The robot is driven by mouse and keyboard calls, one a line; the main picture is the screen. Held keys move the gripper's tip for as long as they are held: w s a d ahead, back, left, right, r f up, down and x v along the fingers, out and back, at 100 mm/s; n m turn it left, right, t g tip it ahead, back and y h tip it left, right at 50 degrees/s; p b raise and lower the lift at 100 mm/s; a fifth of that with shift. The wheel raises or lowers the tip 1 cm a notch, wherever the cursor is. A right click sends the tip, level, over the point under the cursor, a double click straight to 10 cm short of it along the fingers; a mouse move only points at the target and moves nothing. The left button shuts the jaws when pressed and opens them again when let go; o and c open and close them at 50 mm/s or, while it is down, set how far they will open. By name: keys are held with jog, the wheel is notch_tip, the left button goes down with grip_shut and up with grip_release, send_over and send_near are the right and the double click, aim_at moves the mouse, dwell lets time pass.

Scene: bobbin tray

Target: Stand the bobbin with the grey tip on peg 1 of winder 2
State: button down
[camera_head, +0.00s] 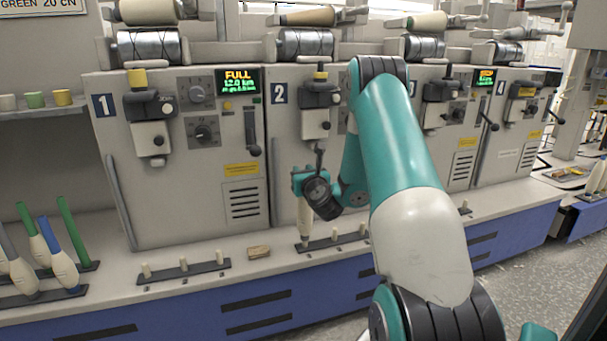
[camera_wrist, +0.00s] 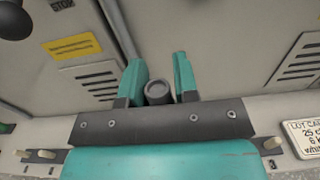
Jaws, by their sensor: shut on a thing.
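My gripper (camera_head: 304,182) is in front of winder 2 (camera_head: 283,150), low over the ledge. It is shut on an upright bobbin (camera_head: 304,215) with a cream lower body. In the wrist view, its round grey end (camera_wrist: 158,91) shows between the two teal fingers. The bobbin's lower end is at the left end of winder 2's peg strip (camera_head: 322,243), where peg 1 would be. That peg is hidden by the bobbin, and I cannot tell whether the bobbin sits on it or just above. The strip's other pegs are bare.
Winder 1's strip (camera_head: 205,268) has bare pegs. A small tan block (camera_head: 258,251) lies between the strips. Bobbins with green, blue and grey tips stand in a rack (camera_head: 30,298) at the far left. A lot card (camera_wrist: 303,136) shows in the wrist view.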

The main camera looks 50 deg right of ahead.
jog(key=shift+f+b, duration=0.45)
jog(key=shift+f, duration=0.35)
jog(key=shift+f+b, duration=0.4)
jog(key=shift+f, duration=0.2)
dwell(1.0)
jog(key=c, duration=1.1)
grip_release()
jog(key=shift+c, duration=0.2)
jog(key=shift+s, duration=0.1)
jog(key=shift+s+a+f+b, duration=0.1)
jog(key=shift+s+b, duration=0.05)
jog(key=shift+b, duration=0.15)
jog(key=b+v, duration=1)
jog(key=shift+s+a+b, duration=0.2)
jog(key=shift+s+b, duration=0.05)
jog(key=shift+b, duration=0.05)
